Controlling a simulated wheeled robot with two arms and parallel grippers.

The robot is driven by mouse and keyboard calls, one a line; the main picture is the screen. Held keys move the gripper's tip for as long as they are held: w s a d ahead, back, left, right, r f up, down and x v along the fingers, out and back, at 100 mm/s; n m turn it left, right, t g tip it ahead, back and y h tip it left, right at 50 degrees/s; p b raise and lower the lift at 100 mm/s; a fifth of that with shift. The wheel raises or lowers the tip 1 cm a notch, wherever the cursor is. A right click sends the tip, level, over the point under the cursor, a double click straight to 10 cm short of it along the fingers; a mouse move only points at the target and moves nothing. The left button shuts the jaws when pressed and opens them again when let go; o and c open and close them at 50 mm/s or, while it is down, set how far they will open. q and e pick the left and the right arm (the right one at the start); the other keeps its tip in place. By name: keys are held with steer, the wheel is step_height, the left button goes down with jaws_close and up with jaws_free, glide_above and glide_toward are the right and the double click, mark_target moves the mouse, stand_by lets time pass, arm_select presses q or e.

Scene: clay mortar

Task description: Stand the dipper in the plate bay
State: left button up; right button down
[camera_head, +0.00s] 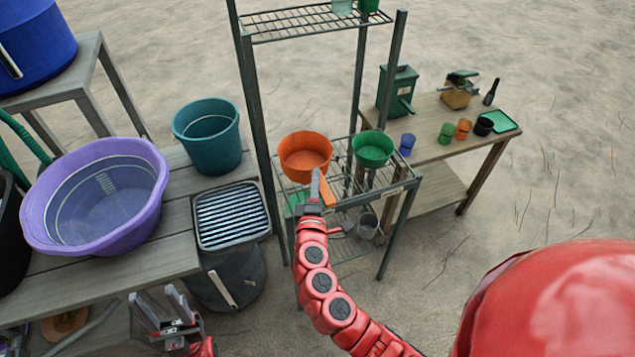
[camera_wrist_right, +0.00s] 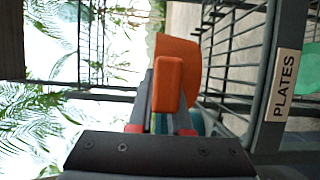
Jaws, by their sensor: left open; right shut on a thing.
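The orange dipper (camera_head: 305,152) is above the left part of the rack's wire shelf in the head view, its bowl mouth up and its handle towards me. My right gripper (camera_head: 316,186) is shut on the handle, which also shows end-on in the wrist view (camera_wrist_right: 168,84). Whether the dipper touches the wires I cannot tell. The plate bay is on this metal rack (camera_head: 402,205); a PLATES label (camera_wrist_right: 285,86) is on its frame at the right of the wrist view. My left gripper (camera_head: 158,303) is open and empty, low at the front left.
A green bowl-shaped vessel (camera_head: 373,148) stands right of the dipper on the rack. Rack posts (camera_head: 258,130) rise close on the left. A purple basin (camera_head: 95,195) and teal bucket (camera_head: 208,137) stand on the left table. A wooden table with small cups (camera_head: 463,129) is behind right.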

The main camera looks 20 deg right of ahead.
steer(key=shift+w+d, duration=0.3)
steer(key=shift+d, duration=0.1)
step_height(320, 180, down, 4)
steer(key=shift+w+r, duration=0.1)
steer(key=shift+f, duration=0.2)
steer(key=c, duration=0.8)
jaws_free()
steer(key=shift+r, duration=0.1)
